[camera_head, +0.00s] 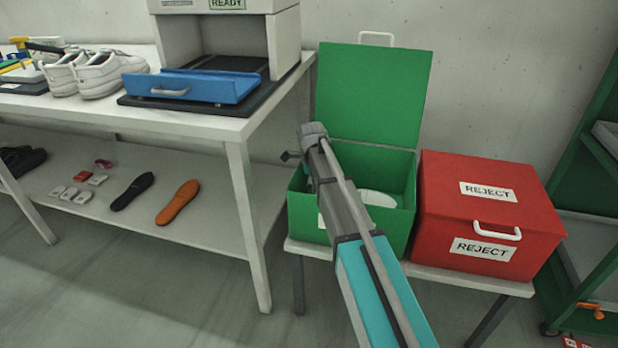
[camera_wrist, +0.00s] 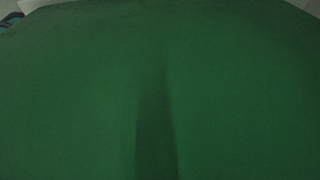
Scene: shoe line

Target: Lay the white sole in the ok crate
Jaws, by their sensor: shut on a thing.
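The ok crate (camera_head: 302,213) is the green open box on the low stand, with its lid (camera_head: 374,93) raised at the back. Part of the white sole (camera_head: 378,198) shows inside it near the right, and my arm covers the rest. My arm reaches over the front wall, and my gripper is over or inside the crate. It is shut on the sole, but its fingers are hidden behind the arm. I cannot tell whether the sole touches the crate floor. The wrist view is almost filled by a green surface (camera_wrist: 80,90) with a dark vertical band.
A red reject crate (camera_head: 440,205), closed, stands right beside the green one. A white table (camera_head: 200,125) on the left holds white shoes (camera_head: 98,75) and a press with a blue tray (camera_head: 190,85). Dark and orange soles (camera_head: 178,203) lie on its lower shelf. A green rack (camera_head: 580,130) is at far right.

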